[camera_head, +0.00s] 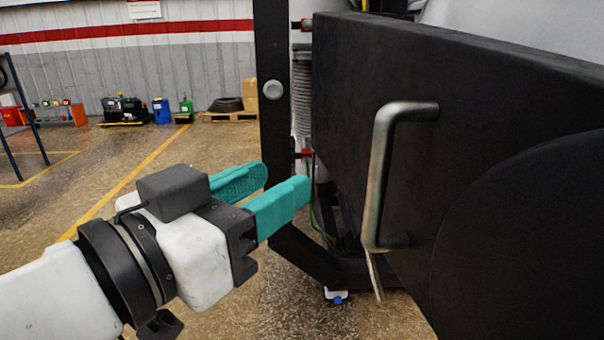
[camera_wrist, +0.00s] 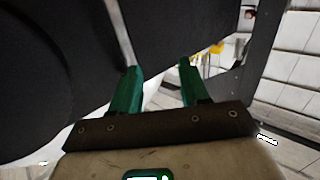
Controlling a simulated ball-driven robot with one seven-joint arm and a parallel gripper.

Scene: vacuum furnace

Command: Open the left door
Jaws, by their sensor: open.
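The black door (camera_head: 480,90) fills the right of the head view, with a large round raised disc on its face. A grey metal bar handle (camera_head: 378,165) stands upright on it near its left side. My gripper (camera_head: 284,178), with teal fingers, is open and empty, to the left of the handle in the head view. In the wrist view the handle (camera_wrist: 119,32) runs down toward the tip of the left finger of my gripper (camera_wrist: 159,70). I cannot tell whether that finger touches it. The door's dark face (camera_wrist: 50,60) fills the left there.
A black upright post (camera_head: 272,120) stands left of the door, with hoses and red fittings between. A black frame foot (camera_head: 305,258) reaches low below the door. Open floor (camera_head: 120,190) lies to the left. Boxes and machines stand far off by the wall.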

